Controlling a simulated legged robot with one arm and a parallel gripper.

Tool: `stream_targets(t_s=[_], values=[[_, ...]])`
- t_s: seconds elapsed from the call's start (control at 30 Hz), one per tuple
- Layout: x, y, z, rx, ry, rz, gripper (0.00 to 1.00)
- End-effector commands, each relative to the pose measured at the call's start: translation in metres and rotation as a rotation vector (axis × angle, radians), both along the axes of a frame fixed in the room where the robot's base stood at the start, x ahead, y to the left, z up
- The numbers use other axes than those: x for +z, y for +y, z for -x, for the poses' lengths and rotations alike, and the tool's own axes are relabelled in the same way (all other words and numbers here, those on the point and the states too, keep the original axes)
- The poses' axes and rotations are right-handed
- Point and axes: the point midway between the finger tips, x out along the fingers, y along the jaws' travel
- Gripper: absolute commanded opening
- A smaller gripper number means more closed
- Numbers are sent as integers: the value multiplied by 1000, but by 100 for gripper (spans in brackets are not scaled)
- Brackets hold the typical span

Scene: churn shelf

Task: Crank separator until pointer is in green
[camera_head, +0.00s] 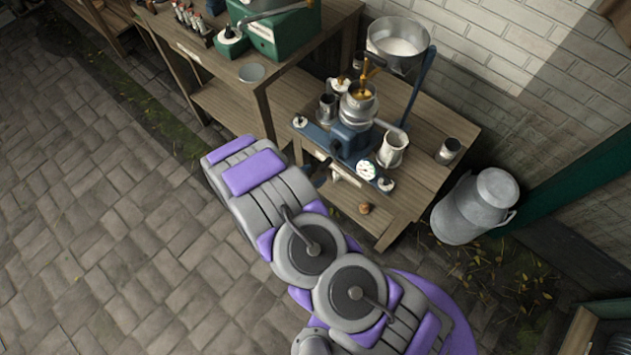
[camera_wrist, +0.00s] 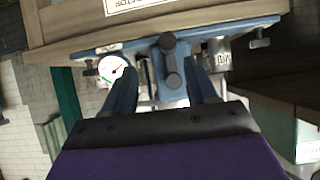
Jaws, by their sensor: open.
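The cream separator (camera_head: 357,112) stands on a wooden bench, with a blue base, metal bowls and a large milk pan on top. Its white dial (camera_head: 366,170) faces out at the front; in the wrist view the dial (camera_wrist: 112,68) shows a green patch and a small reddish mark, but the pointer's reading is too small to tell. A blue crank (camera_wrist: 172,62) with a rounded knob shows between the fingers in the wrist view. My gripper (camera_wrist: 163,80) is open, one finger on each side of the crank; contact cannot be told. In the head view my arm partly hides this meeting.
A metal cup (camera_head: 448,151) and a pale jug (camera_head: 392,148) stand right of the separator. A milk churn (camera_head: 475,205) stands on the floor at right. Paving at left is clear.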

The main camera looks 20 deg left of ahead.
Motion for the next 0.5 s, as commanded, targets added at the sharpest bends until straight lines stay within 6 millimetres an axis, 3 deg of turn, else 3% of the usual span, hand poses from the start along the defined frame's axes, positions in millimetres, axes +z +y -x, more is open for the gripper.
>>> stream_targets(t_s=[0.17, 0.5], values=[[-4, 2, -5, -1, -3, 6, 57], [-11, -15, -21, -3, -1, -10, 57]])
